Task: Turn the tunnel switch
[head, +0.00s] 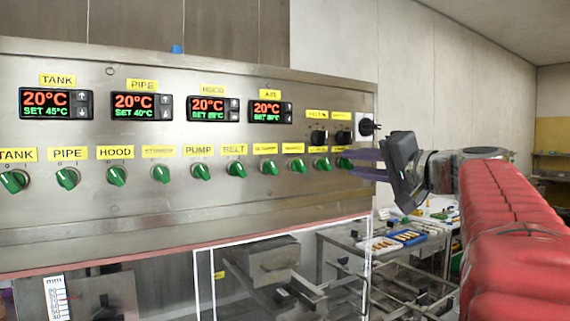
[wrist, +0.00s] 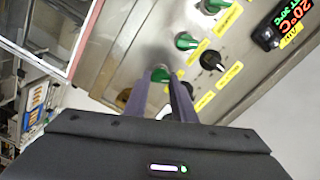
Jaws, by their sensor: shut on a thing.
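A steel control panel (head: 150,215) carries a row of green rotary switches under yellow labels. My gripper (head: 358,164) is at the right end of this row, its two purple fingers pointing left at the panel. In the wrist view my gripper (wrist: 170,86) is shut around a green switch (wrist: 160,75), the last one of the row. This switch also shows in the head view (head: 344,163), partly covered by the fingers. Its label is too small and too covered to read. The neighbouring green switch (wrist: 186,41) is clear of the fingers.
Two black knobs (head: 319,137) sit just above the held switch; one (wrist: 211,60) is close beside the fingers in the wrist view. Temperature displays (head: 56,104) are higher up. A bench with trays (head: 380,245) stands behind.

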